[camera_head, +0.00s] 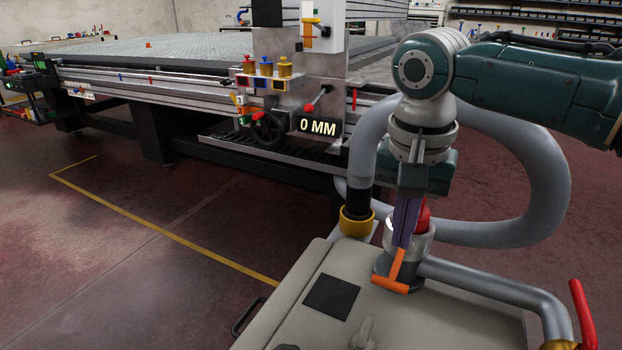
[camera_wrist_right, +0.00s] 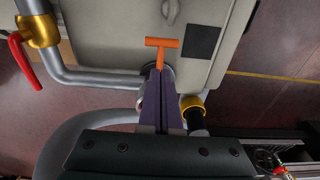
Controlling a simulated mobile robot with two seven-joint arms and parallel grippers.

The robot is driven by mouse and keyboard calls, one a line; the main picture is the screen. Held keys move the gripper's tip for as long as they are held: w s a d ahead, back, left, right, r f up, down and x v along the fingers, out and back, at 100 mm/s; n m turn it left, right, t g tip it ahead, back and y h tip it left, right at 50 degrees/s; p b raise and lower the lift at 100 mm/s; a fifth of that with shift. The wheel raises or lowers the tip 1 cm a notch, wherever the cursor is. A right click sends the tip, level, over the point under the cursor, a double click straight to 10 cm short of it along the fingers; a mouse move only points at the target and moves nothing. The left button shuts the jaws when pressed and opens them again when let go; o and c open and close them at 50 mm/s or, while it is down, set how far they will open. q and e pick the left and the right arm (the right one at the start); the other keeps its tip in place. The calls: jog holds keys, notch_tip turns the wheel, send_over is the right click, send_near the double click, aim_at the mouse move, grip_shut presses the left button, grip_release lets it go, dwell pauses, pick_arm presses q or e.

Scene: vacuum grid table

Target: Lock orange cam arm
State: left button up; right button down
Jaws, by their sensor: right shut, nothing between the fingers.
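The orange cam arm (camera_head: 390,283) is a T-shaped handle beside a round metal pipe fitting on top of a beige cabinet (camera_head: 285,305). In the wrist view its orange crossbar (camera_wrist_right: 162,43) lies beyond my fingertips, with its stem running back toward them. My right gripper (camera_head: 402,245) reaches down from above, its purple fingers shut and empty. In the wrist view the fingertips (camera_wrist_right: 158,72) are at the near end of the stem; I cannot tell whether they touch it. They hide part of the fitting. My left gripper is not in view.
A grey hose (camera_head: 545,150) loops behind my right arm. A yellow collar (camera_head: 356,222) stands left of the fitting. A red lever (camera_head: 584,315) is at the right edge. The large grid table (camera_head: 190,52) stands behind. Red floor at left is clear.

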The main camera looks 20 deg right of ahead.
aim_at(392, 277)
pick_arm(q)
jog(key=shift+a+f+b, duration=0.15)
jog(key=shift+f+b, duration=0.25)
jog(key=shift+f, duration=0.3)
pick_arm(e)
jog(key=shift+s+a+f, duration=0.15)
jog(key=shift+a+f, duration=0.05)
jog(key=shift+f, duration=0.5)
jog(key=shift+s+a+f, duration=0.2)
jog(key=shift+a+f, duration=0.05)
jog(key=shift+f, duration=0.5)
jog(key=shift+s+a+f, duration=0.15)
jog(key=shift+a+f, duration=0.05)
jog(key=shift+f, duration=0.5)
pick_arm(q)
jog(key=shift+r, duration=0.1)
